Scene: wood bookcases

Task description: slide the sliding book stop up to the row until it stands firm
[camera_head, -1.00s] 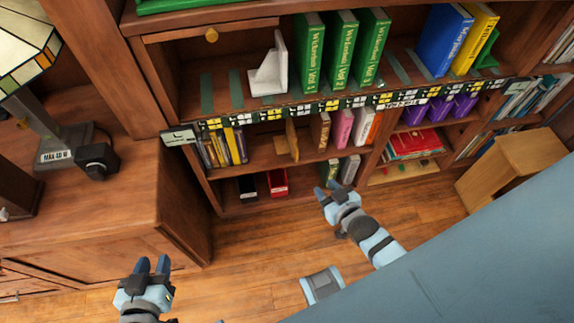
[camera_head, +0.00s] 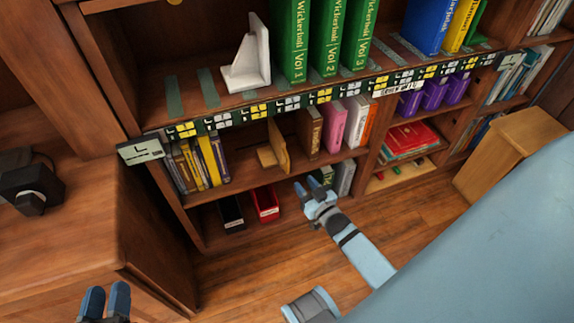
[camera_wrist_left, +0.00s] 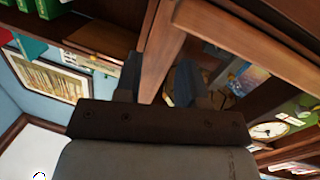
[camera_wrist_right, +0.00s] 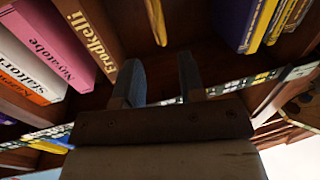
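Two book stops show in the head view, and I cannot tell which is meant. A white L-shaped stop (camera_head: 252,62) stands on the upper shelf, left of the upright green Wickerbuli volumes (camera_head: 326,40), with a small gap. A wooden stop (camera_head: 279,146) stands on the middle shelf between yellow-and-purple books and a brown book (camera_head: 309,130), apart from both. The brown book also shows in the right wrist view (camera_wrist_right: 92,32). My right gripper (camera_head: 309,186) is open and empty, in front of the lower shelves. My left gripper (camera_head: 106,297) is open and empty, at the bottom left.
A labelled rail (camera_head: 254,110) runs along the upper shelf's front edge. Red (camera_head: 264,204) and black (camera_head: 231,212) boxes stand on the bottom shelf. A wooden cabinet (camera_head: 60,235) is at left and a wooden stand (camera_head: 510,150) at right. Floor between them is clear.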

